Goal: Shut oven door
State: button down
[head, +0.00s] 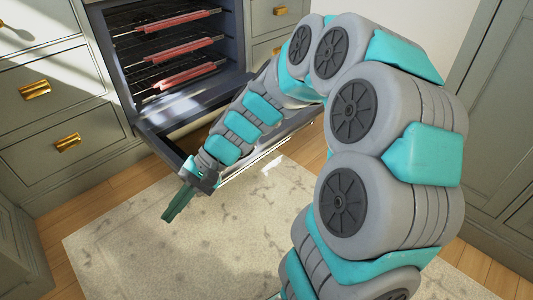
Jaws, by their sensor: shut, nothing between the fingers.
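The oven (172,50) stands at the upper left between grey-green cabinets, with its cavity exposed. Its door (158,144) is open, folded down and outward at the bottom of the oven. My arm crosses in front and hides much of the door's middle and right part. My gripper (175,208) is shut and empty, with its dark green fingers pointing down and left. In the picture it is just beyond the door's near left corner, over the rug; whether it touches the door cannot be told.
Several racks with red front strips (180,50) sit inside the oven. Drawers with brass handles (34,90) flank it on the left. A pale patterned rug (130,245) covers the wooden floor in front. A tall cabinet (495,130) stands at the right. The rug's left part is clear.

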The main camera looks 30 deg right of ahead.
jog(key=w+d+f+m+t+y+p, duration=0.1)
jog(key=w+d+f+m+t, duration=0.1)
jog(key=w+d+m+t, duration=0.5)
jog(key=w+d+f+m+y+p, duration=0.1)
jog(key=w+d+f+m+y, duration=0.2)
jog(key=w, duration=0.8)
jog(key=w+d+f+m+t+h, duration=0.2)
jog(key=d+f+m, duration=0.15)
jog(key=d, duration=0.35)
jog(key=w+d+f+m+t+h+p, duration=0.1)
jog(key=d+f+m+t+h, duration=0.2)
jog(key=d, duration=0.4)
jog(key=w+d+f+m+t+h, duration=0.1)
jog(key=w+d+f+m, duration=0.1)
jog(key=d+f+m, duration=0.4)
jog(key=s+d+f+m+t+h, duration=0.1)
jog(key=s+d+f+m+h, duration=0.35)
jog(key=d+f, duration=0.6)
jog(key=w+f, duration=0.3)
jog(key=w, duration=0.6)
jog(key=shift+n, duration=0.4)
jog(key=shift+w+a+r+b, duration=0.1)
jog(key=shift+a+r+b, duration=0.1)
jog(key=shift+r, duration=1)
jog(key=shift+w+a+r+b, duration=0.1)
jog(key=shift+r+b, duration=0.1)
jog(key=shift+r, duration=1)
